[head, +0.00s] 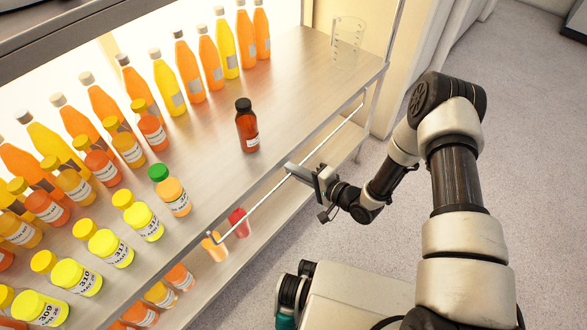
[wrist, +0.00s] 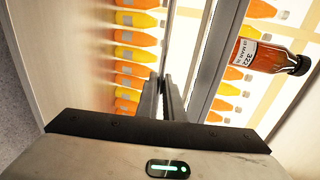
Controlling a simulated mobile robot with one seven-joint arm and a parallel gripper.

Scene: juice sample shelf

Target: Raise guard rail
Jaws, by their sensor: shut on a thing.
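The guard rail (head: 262,198) is a thin pale rod running along the front of the shelf, below the edge of the upper board (head: 300,120) in the head view. My gripper (head: 293,170) is shut on the rail near its middle, reaching in from the right. In the wrist view my gripper's fingers (wrist: 164,92) are close together, and the exact grip on the rod is hard to make out there.
A brown bottle with a black cap (head: 247,127) stands near the board's front edge, and it shows in the wrist view (wrist: 262,57). A green-capped bottle (head: 170,190) and several juice bottles stand left. A clear beaker (head: 347,42) is at the far end. Red and orange cups (head: 238,222) sit below.

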